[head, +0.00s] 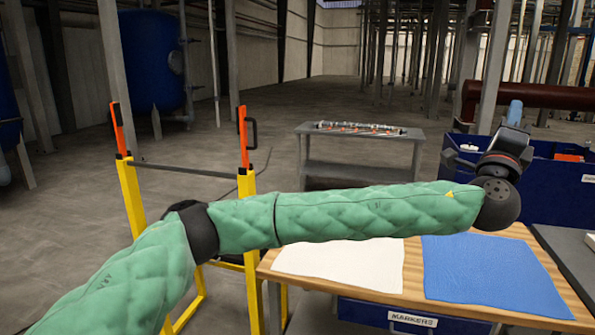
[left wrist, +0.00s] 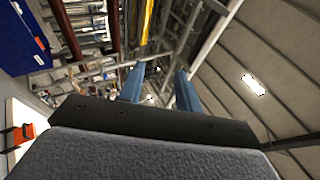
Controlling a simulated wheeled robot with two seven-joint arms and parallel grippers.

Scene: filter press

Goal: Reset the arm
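My left arm (head: 350,212), in a green quilted sleeve, stretches across the head view from the lower left to the right, above the wooden table (head: 407,290). Its left gripper (head: 515,110) points up at the right, in front of a blue bin, with blue fingers. In the left wrist view the two blue fingers of the left gripper (left wrist: 160,82) stand apart with nothing between them. The wrist camera looks up toward the roof and pipes. My right arm and gripper are not in view.
A white cloth (head: 345,262) and a blue cloth (head: 490,275) lie on the table under the arm. A blue bin (head: 548,190) stands behind its right side. A yellow stand (head: 135,200) is at the left. A grey bench (head: 360,150) stands farther back. The floor between is open.

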